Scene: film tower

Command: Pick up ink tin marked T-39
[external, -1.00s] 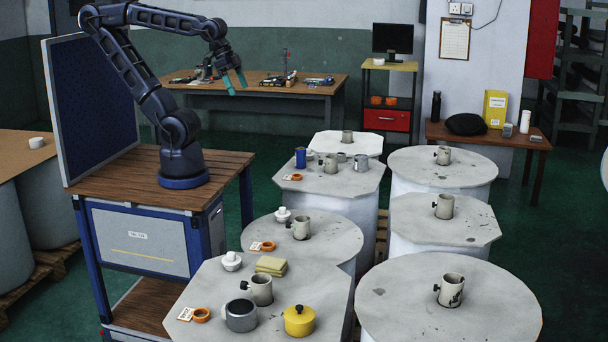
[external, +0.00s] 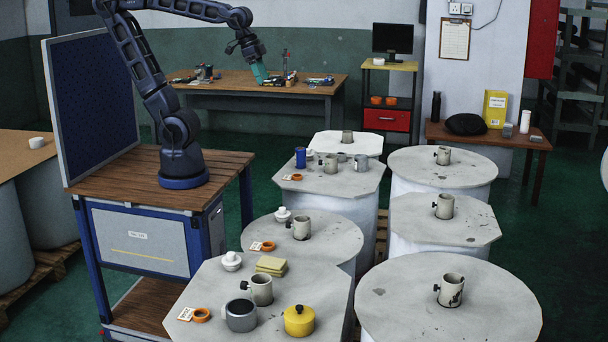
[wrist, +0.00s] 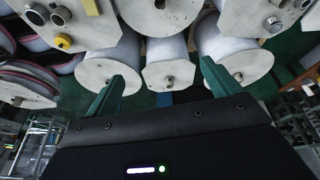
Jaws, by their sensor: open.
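No marking T-39 can be read in any view, so I cannot tell which container is the ink tin. In the external view, a yellow lidded tin (external: 299,320) and a dark grey tin (external: 241,316) stand on the front left drum top. A blue tin (external: 300,157) stands on a farther drum top. White tags with orange rings lie on several tops, such as the front tag (external: 186,314); their print is too small to read. My gripper (external: 260,74) is open and empty, high above and away from the drums. The wrist view shows its two teal fingers (wrist: 161,78) spread apart.
Each drum top has a pale mug-like spindle, such as the front right one (external: 451,291). A folded yellow cloth (external: 271,265) and white knob (external: 231,261) share the front left top. A workbench (external: 300,87) stands behind. The front right top (external: 400,310) is mostly clear.

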